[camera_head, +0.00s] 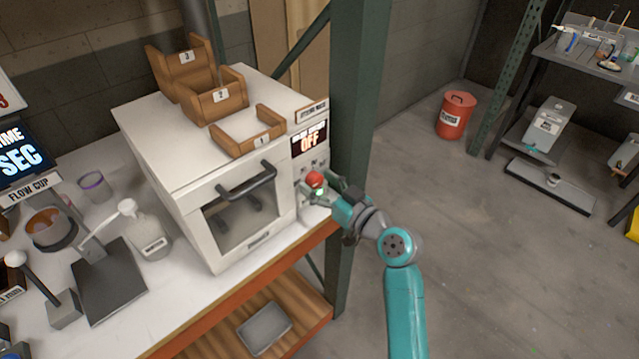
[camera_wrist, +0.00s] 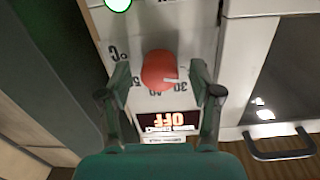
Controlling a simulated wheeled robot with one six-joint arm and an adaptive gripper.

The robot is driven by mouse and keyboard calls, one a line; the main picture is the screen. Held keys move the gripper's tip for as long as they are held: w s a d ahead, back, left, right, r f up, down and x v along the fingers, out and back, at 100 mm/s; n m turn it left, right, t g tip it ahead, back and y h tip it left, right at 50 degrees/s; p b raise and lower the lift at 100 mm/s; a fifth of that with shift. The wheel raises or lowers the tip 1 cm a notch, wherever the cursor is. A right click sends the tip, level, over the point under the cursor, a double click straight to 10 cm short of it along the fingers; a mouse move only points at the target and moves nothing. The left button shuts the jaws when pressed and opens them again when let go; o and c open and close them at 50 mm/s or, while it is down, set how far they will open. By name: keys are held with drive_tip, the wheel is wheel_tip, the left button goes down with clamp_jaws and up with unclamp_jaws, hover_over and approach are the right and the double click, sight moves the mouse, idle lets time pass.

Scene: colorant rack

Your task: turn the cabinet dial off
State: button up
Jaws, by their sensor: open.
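The white cabinet (camera_head: 160,150) stands on the bench, with a dark window and a handle on its front. The red dial (camera_head: 316,179) is on the panel right of its door. It also shows in the wrist view (camera_wrist: 160,70), with a pale pointer mark and numbers and °C printed around it.
A green light (camera_wrist: 118,4) glows near the dial. A dark green post (camera_head: 357,130) stands close right of the panel. Wooden bins (camera_head: 215,98) sit on top.

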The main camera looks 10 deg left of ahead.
drive_tip(key=v, duration=1.2)
drive_tip(key=shift+a, duration=0.1)
drive_tip(key=s+d+f+m+t+h, duration=0.2)
drive_tip(key=s+d+f+m+h, duration=0.3)
drive_tip(key=s+f, duration=0.4)
drive_tip(key=s+d+f+m+t+h, duration=0.1)
drive_tip(key=s+d+f+m+h, duration=0.2)
drive_tip(key=s+d+f+h, duration=0.35)
drive_tip(key=s+d+r+h, duration=0.1)
drive_tip(key=s+d+r, duration=0.1)
drive_tip(key=s, duration=1.1)
drive_tip(key=s+d+r+m+h, duration=0.1)
drive_tip(key=s+d, duration=0.3)
drive_tip(key=s, duration=1)
drive_tip(key=shift+r+t, duration=0.3)
drive_tip(key=shift+r, duration=0.35)
